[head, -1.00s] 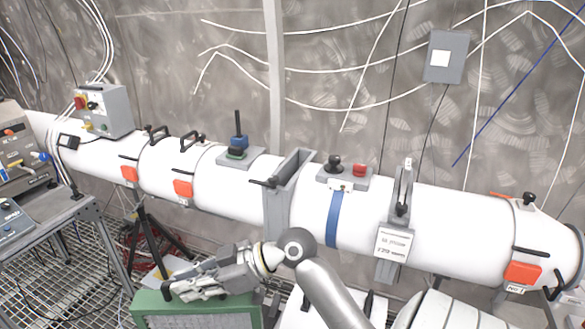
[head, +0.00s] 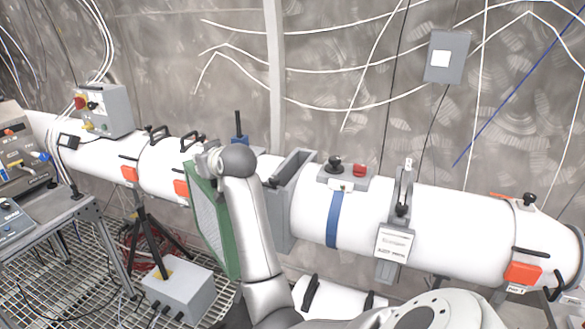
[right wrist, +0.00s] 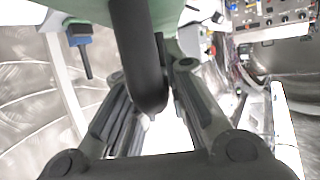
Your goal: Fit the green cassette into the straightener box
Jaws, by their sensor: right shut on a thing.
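The green cassette (head: 212,225) has a green frame around a pale mesh face. It hangs upright in front of the white duct, left of the straightener box. My right gripper (right wrist: 150,78) is shut on the cassette's black handle (right wrist: 138,35); part of the cassette's green edge (right wrist: 85,10) shows beyond it in the right wrist view. In the head view my right arm hides most of that gripper. The straightener box (head: 290,185) is a grey upright frame with an open top slot, set in the duct; its left part is partly behind my arm. My left gripper is not in view.
The white duct (head: 445,230) crosses the scene, with orange latches and black handles. A blue-and-black fitting (head: 240,135) stands on the duct left of the box. A grey box (head: 180,290) sits on the grating below, and a bench (head: 60,225) stands at left.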

